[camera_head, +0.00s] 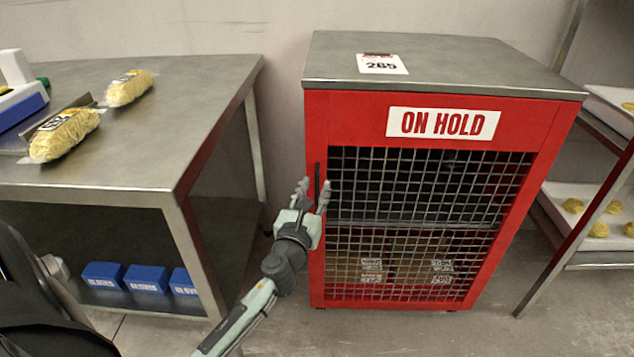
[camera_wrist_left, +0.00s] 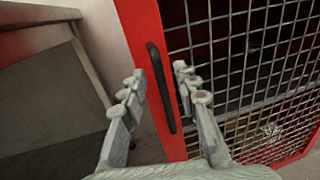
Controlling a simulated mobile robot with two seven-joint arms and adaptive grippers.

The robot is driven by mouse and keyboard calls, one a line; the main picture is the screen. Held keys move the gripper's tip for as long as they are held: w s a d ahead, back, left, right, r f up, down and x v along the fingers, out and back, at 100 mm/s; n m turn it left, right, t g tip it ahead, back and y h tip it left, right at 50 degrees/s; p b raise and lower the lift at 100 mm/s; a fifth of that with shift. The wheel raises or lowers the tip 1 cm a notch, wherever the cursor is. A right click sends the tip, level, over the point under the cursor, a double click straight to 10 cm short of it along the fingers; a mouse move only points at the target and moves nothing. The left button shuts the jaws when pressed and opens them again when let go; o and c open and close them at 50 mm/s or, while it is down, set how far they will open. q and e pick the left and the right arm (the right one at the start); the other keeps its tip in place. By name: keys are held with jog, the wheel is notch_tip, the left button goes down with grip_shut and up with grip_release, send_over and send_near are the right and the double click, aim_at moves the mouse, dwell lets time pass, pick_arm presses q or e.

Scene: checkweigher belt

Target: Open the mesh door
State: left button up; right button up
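The mesh door (camera_head: 428,225) is the front of a red cabinet marked ON HOLD, and it is shut. Its black upright handle (camera_head: 317,184) is on the left side of the red frame. My left gripper (camera_head: 313,192) is open at the handle. In the left wrist view the handle (camera_wrist_left: 160,88) stands between the two open fingers (camera_wrist_left: 159,82), with a gap to the fingers on each side. The mesh (camera_wrist_left: 245,60) is to the right of the handle. My right gripper is not in view.
A steel table (camera_head: 150,150) with bagged noodles (camera_head: 66,133) and blue boxes (camera_head: 147,279) below stands left of the cabinet. A rack (camera_head: 590,215) with trays stands to the right. Floor in front of the cabinet is clear.

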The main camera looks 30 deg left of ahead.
pick_arm(q)
jog(key=shift+x, duration=1.25)
grip_shut()
